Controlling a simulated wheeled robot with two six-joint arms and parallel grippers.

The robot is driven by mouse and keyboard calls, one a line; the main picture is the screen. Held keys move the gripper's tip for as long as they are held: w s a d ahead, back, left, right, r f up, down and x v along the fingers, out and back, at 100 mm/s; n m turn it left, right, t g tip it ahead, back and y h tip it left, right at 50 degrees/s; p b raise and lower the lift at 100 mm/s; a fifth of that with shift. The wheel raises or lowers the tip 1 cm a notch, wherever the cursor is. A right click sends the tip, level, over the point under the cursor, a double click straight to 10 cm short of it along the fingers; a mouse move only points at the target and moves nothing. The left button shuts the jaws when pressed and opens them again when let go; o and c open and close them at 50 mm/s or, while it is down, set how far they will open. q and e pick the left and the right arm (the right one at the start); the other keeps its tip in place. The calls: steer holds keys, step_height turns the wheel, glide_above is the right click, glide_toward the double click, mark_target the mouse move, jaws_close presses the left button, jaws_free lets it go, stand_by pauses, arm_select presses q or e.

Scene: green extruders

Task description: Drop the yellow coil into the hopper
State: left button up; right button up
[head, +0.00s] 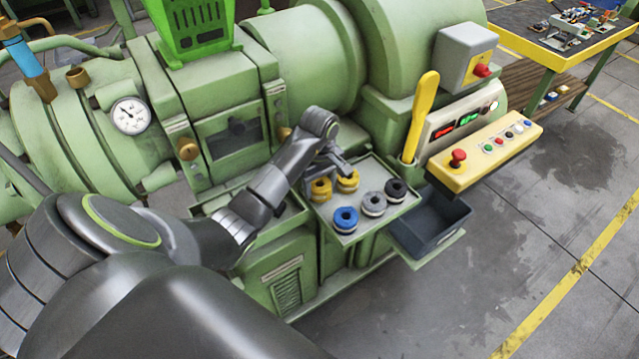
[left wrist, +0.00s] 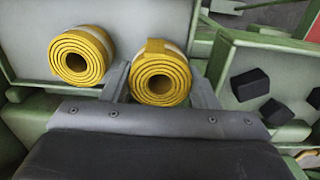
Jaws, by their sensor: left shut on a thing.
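Two yellow coils, one at the left (head: 320,188) and one at the right (head: 348,181), are at the green tray (head: 338,238) on the machine's front. My left gripper (head: 336,172) reaches down over them. In the left wrist view its fingers (left wrist: 162,88) are shut on a rolled yellow coil (left wrist: 160,77) with a pale band behind it. The other yellow coil (left wrist: 80,55) sits just left of the fingers, not held. The bright green hopper (head: 197,28) stands on top of the machine, up and left of the gripper. My right gripper is not in view.
Blue (head: 345,219), grey (head: 374,203) and black (head: 396,190) coils stand on the same tray. A dark open bin (head: 432,222) is right of it. A yellow lever (head: 421,115) and a button panel (head: 490,155) rise beyond. The floor at right is clear.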

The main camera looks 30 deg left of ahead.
mark_target(319, 183)
arm_select(q)
steer(key=shift+f+b, duration=0.35)
steer(key=shift+f, duration=0.05)
steer(key=o, duration=0.9)
steer(key=shift+r, duration=0.1)
steer(key=shift+o, duration=0.7)
steer(key=shift+r+p, duration=0.9)
steer(key=shift+p, duration=0.15)
steer(key=shift+w+r+b, duration=0.1)
steer(key=shift+r+b, duration=0.55)
steer(key=shift+b, duration=0.2)
step_height(319, 183, up, 10)
steer(key=p, duration=0.8)
steer(key=shift+p, duration=0.35)
